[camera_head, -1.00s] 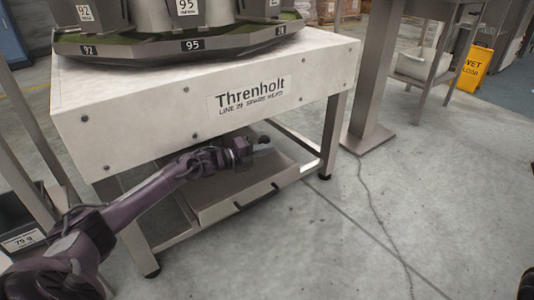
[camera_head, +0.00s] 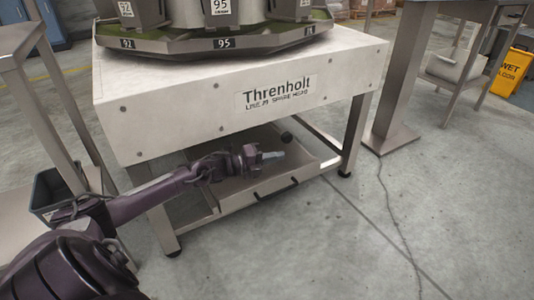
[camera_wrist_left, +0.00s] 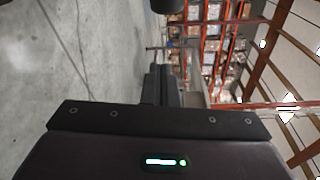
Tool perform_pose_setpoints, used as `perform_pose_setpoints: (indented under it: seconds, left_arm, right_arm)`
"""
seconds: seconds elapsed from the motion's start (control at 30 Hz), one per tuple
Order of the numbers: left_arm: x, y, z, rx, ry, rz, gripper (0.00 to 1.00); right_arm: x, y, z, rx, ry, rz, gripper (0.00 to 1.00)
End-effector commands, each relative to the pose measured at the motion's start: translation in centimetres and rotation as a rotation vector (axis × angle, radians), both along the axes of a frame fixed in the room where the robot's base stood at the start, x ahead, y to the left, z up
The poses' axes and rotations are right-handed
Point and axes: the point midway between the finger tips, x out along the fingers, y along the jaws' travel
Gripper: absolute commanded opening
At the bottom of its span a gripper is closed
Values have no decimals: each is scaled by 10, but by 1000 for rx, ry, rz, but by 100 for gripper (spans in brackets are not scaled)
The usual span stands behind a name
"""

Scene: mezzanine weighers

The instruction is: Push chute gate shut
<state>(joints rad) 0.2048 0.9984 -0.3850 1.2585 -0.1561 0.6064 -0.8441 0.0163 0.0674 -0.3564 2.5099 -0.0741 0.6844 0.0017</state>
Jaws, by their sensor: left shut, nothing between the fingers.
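A grey metal chute tray (camera_head: 245,201) slopes under the white Threnholt bench (camera_head: 165,125). A black bar handle (camera_head: 276,187) is fixed at its front edge, and a round black knob (camera_head: 286,137) shows further back. I cannot tell for certain which part is the gate. My left gripper (camera_head: 277,155) is shut and empty, reaching in from the left below the bench's front panel. In the head view it lies above the handle and below and left of the knob. Contact cannot be made out. The left wrist view shows its dark fingers (camera_wrist_left: 163,84). My right gripper is out of view.
The bench legs (camera_head: 356,135) stand either side of the tray. A dark bin (camera_head: 57,190) sits by a metal frame at left. The floor in front is clear, with a thin cable (camera_head: 393,205).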

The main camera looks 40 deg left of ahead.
Motion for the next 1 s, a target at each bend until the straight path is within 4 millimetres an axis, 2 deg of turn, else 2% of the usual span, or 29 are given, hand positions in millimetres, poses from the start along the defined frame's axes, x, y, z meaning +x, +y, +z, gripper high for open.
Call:
perform_pose_setpoints:
  seconds: [0.1,0.3,0.87,0.93,1.0]
  left_arm:
    - [-16,8,2,1,4,0,0]
    - [-26,14,2,0,0,-2,0]
    - [-27,15,2,-1,0,-2,0]
    - [-27,12,2,-7,1,-6,0]
    - [-28,0,2,-34,1,-21,0]
  right_arm:
    - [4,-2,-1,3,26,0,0]
    - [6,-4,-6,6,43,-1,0]
    - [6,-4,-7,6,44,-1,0]
    - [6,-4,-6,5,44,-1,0]
    - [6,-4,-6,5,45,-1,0]
